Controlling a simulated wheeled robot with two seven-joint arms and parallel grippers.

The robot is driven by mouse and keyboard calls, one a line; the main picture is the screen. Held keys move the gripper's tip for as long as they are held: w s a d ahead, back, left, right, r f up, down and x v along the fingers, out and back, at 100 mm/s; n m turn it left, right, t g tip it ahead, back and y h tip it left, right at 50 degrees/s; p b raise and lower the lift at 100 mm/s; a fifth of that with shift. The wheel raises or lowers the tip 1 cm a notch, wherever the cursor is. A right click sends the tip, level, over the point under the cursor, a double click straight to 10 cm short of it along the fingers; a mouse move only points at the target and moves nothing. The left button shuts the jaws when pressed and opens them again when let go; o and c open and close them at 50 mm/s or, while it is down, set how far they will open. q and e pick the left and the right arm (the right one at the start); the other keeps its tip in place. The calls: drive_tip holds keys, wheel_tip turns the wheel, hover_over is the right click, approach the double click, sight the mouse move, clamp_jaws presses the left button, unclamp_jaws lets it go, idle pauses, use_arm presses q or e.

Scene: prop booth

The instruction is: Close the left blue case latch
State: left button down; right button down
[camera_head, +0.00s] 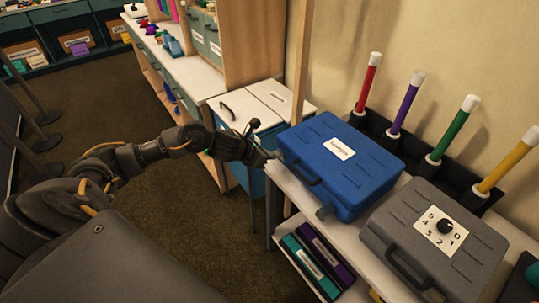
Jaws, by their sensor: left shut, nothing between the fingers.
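The blue case (362,171) lies flat with its lid down on a white shelf top, a white label on its lid. Its handle (300,173) is on the front side, facing left toward the aisle. A latch (325,212) shows at the right end of that side. The left latch is by the near-left corner, small and partly hidden by my gripper; I cannot tell its position. My left gripper (266,158) is shut and empty, its tips right beside that corner. I cannot tell whether they touch the case. My right gripper is not in view.
A grey case (432,245) with a dial stands right of the blue case. Behind them, colored batons (406,103) stand in a black holder. A wooden post (300,60) and a white-topped cabinet (262,103) are close beyond my gripper. Open floor lies left.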

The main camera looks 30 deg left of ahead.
use_arm(q)
drive_tip(key=shift+w+r+p, duration=0.1)
drive_tip(key=shift+r+p, duration=0.3)
drive_tip(key=shift+r, duration=0.35)
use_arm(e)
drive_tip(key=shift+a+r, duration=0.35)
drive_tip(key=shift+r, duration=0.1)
